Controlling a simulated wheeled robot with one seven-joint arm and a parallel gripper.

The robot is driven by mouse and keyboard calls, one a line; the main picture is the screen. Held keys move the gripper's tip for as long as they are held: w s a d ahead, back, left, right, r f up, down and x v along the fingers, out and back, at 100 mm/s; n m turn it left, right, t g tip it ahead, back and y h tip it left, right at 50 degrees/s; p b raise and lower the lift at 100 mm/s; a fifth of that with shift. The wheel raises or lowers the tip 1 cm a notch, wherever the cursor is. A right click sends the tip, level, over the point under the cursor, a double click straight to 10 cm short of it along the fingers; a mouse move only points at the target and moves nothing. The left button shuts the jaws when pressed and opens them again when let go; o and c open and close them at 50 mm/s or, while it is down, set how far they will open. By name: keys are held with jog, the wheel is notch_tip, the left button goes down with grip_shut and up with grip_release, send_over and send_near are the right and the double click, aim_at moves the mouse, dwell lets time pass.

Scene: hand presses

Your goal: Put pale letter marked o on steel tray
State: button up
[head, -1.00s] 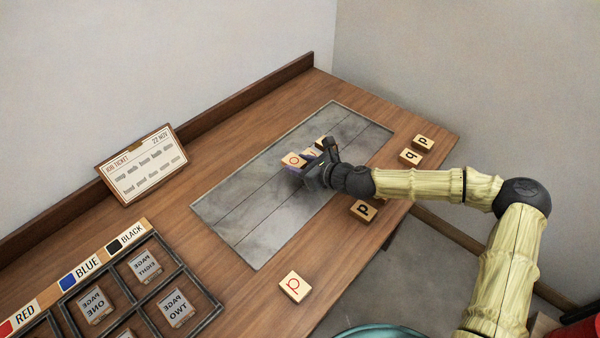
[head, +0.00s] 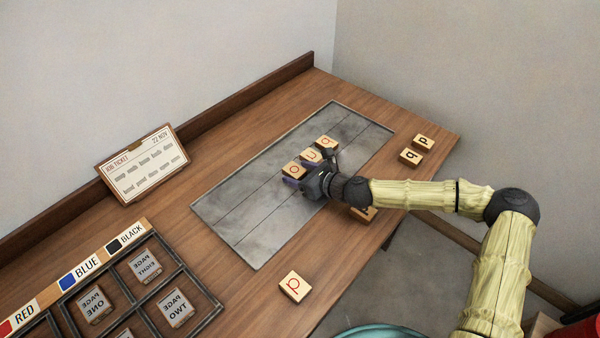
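The pale block marked o (head: 291,170) rests on the steel tray (head: 240,228), at the near-left end of a short row of pale blocks. Beside it are a block marked with what looks like u (head: 311,155) and a third block (head: 326,142) whose letter is hard to read. My gripper (head: 310,171) is just on the near side of the row, low over the tray. Its fingers look spread apart, one near the o block and one near the third block. Nothing shows between them. Exact contact with the blocks is hidden.
A pale block marked with a red letter (head: 294,286) lies on the wood at the front. Two black-lettered blocks (head: 411,157) (head: 423,141) lie right of the tray. Another block (head: 363,214) is partly under my arm. A divided type case (head: 205,318) and job ticket (head: 142,163) are left.

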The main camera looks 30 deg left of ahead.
jog(key=shift+r, duration=0.1)
jog(key=v, duration=1.2)
dwell(0.4)
